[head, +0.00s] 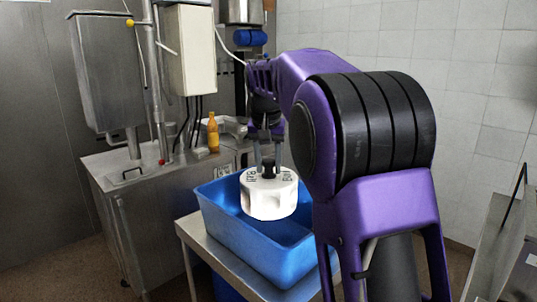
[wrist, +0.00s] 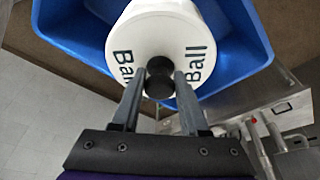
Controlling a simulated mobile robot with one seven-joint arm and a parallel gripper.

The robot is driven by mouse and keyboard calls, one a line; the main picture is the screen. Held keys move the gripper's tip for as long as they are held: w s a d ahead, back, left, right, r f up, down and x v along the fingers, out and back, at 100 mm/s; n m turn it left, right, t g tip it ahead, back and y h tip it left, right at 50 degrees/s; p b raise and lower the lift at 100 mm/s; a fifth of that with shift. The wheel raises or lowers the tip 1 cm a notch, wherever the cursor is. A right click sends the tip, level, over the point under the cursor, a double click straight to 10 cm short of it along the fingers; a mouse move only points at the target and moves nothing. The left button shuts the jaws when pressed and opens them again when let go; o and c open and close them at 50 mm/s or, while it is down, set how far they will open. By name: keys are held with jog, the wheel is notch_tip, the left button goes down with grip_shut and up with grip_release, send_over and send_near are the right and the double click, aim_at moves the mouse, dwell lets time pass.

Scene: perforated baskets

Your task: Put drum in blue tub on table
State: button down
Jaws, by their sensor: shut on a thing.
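The drum (head: 268,197) is white and faceted, with a dark knob on top and dark lettering on its lid. My gripper (head: 268,168) is shut on the knob and holds the drum upright over the blue tub (head: 222,222). In the wrist view my gripper (wrist: 160,82) has a finger on each side of the black knob, and the drum (wrist: 160,25) overlaps the tub (wrist: 75,20). The tub stands on a metal table (head: 192,243). The drum's underside and much of the tub's floor are hidden, so I cannot tell whether the drum touches the tub.
A metal cabinet (head: 150,215) stands left of the table, with an orange bottle (head: 213,133) on top. A grey box (head: 190,50) and pipes rise behind it. A tiled wall (head: 480,130) is on the right, with a metal edge (head: 495,250) at the far right.

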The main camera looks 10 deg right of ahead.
aim_at(268, 174)
jog(key=shift+f+b, duration=0.5)
jog(key=shift+f, duration=1.5)
jog(key=shift+f+b, duration=2.25)
jog(key=shift+f, duration=0.95)
jog(key=shift+c, duration=2.1)
grip_release()
jog(key=shift+o, duration=0.4)
jog(key=shift+f, duration=0.15)
jog(key=o, duration=0.3)
jog(key=shift+o, duration=0.2)
